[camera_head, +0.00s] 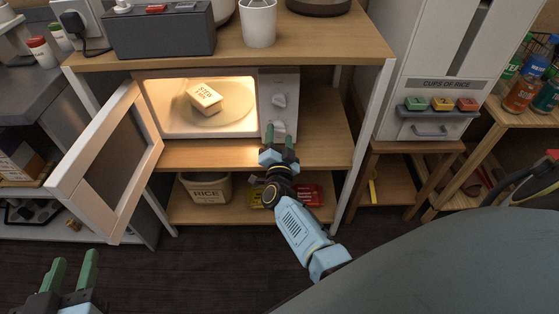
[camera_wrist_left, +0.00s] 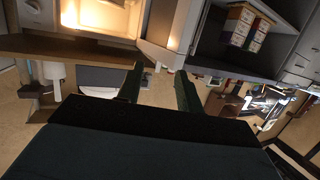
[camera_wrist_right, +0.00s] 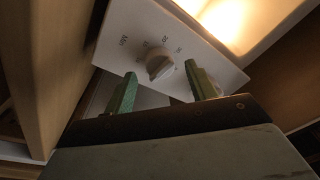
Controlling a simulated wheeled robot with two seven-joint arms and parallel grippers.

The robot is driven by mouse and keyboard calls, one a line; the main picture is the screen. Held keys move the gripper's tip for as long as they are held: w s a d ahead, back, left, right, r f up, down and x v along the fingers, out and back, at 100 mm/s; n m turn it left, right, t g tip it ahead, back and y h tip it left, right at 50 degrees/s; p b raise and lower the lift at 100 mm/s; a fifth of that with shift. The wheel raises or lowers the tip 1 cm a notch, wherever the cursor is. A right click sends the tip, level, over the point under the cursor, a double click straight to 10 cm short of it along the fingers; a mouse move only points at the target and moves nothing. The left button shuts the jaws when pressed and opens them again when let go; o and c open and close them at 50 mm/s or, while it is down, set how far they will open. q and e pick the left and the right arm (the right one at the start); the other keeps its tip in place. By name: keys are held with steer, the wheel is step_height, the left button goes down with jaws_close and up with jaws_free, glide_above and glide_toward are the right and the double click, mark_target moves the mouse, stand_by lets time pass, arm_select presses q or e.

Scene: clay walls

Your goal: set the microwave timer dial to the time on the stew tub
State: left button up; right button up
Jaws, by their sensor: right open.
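The stew tub (camera_head: 205,99) is a cream tub with a red-lettered lid. It lies inside the lit microwave (camera_head: 265,110), whose door (camera_head: 108,165) hangs open to the left. The lid's time is too small to read surely. The panel has an upper knob (camera_head: 279,100) and a lower knob (camera_head: 279,127). The timer dial (camera_wrist_right: 160,65), grey with "Min" and numbers around it, shows in the right wrist view; its setting is unclear. My right gripper (camera_head: 279,154) is open below the panel, its fingertips short of the dial. My left gripper (camera_head: 70,272) is open and empty at lower left.
The microwave stands on a wooden shelf (camera_head: 325,150). A rice bin (camera_head: 205,187) and red and yellow packs sit on the shelf below. A white cup (camera_head: 259,22) stands on top. A rice dispenser (camera_head: 435,90) is to the right. The floor in front is clear.

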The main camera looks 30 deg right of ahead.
arm_select(q)
steer(key=s+a+f+g+y+p, duration=0.3)
steer(key=s+a+f+g, duration=0.2)
steer(key=s+f+g, duration=0.4)
steer(key=shift+s+f+n, duration=0.3)
steer(key=shift+s+f, duration=0.2)
arm_select(e)
steer(key=v, duration=1.2)
arm_select(q)
steer(key=shift+a, duration=0.1)
arm_select(e)
steer(key=shift+s, duration=0.15)
